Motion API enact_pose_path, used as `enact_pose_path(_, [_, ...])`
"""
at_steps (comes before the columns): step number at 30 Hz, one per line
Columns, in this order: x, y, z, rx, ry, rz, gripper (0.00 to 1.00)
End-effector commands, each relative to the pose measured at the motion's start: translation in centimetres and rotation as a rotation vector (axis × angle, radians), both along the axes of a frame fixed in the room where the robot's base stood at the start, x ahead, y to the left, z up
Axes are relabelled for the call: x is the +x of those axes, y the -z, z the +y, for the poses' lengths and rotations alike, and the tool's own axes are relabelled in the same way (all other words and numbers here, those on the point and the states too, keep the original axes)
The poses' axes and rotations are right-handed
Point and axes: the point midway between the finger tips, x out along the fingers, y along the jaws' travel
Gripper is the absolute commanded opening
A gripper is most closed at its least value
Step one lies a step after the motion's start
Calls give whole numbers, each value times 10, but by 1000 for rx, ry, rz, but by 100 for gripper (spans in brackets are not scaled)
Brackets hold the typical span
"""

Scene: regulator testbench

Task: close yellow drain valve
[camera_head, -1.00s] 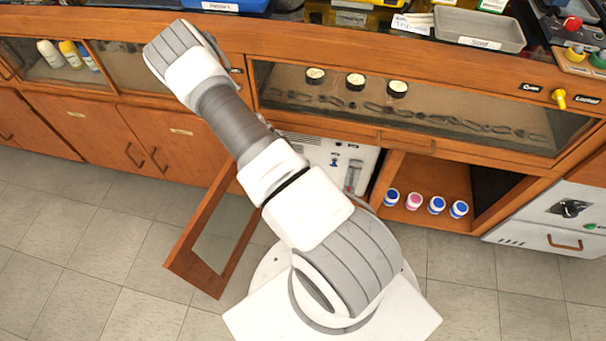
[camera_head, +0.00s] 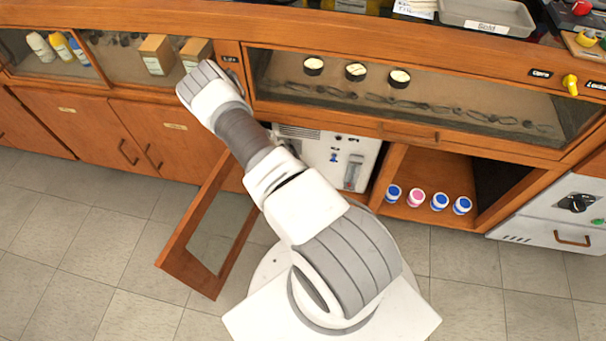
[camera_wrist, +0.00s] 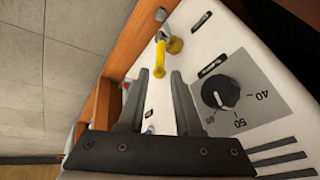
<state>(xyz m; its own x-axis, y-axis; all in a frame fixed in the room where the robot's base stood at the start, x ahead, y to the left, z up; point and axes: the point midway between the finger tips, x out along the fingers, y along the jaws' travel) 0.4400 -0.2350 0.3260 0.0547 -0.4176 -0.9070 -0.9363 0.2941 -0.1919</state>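The yellow valve handle (camera_wrist: 160,58) shows in the wrist view, next to a brass fitting (camera_wrist: 174,45) on the front of a white unit (camera_wrist: 215,45). My gripper (camera_wrist: 160,74) is open, and its two dark fingers stand apart. The handle's near end appears between and just beyond the fingertips. I cannot tell whether a finger touches it. In the head view my arm covers part of the white unit (camera_head: 325,150) in the open cabinet bay, and my gripper and this valve are hidden there.
A black dial (camera_wrist: 220,93) sits right of the fingers. An open cabinet door (camera_head: 200,235) stands left of my base. Bottles (camera_head: 417,198) sit on the shelf at right. The tiled floor (camera_head: 90,225) is clear.

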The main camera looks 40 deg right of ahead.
Motion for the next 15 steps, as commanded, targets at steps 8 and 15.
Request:
enact_pose_path(8, [2,54,-24,-2,-1,1,33])
enact_pose_path(15, [4,71,-33,-1,0,0,33])
